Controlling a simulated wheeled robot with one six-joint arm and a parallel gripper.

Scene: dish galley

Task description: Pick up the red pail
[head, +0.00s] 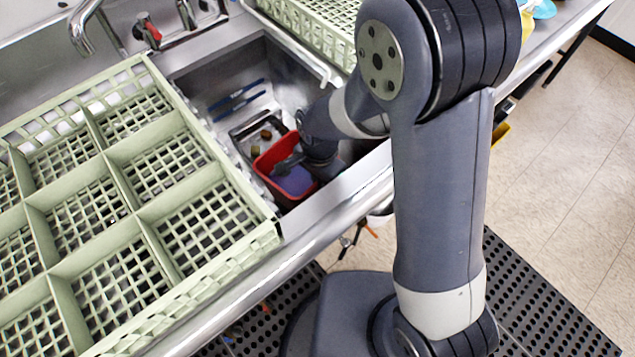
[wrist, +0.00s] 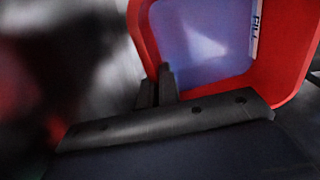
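The red pail (head: 277,152) is in the sink basin, with a blue-violet area showing inside it. In the wrist view the pail (wrist: 285,88) fills the upper right, with a pale marked strip along its inner wall. My gripper (head: 290,164) reaches down at the pail's rim from the right. In the wrist view my gripper (wrist: 157,88) has its two fingers close together, one on each side of the pail's wall, and looks shut on it. The pail's base is hidden, so I cannot tell whether it touches the basin floor.
The steel sink (head: 225,75) has walls close around the pail. A blue-handled tool (head: 237,95) and a tray with small brown items (head: 262,134) lie beyond it. A green divided dish rack (head: 120,235) stands left, and another rack (head: 315,25) stands behind. A faucet (head: 82,28) is upper left.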

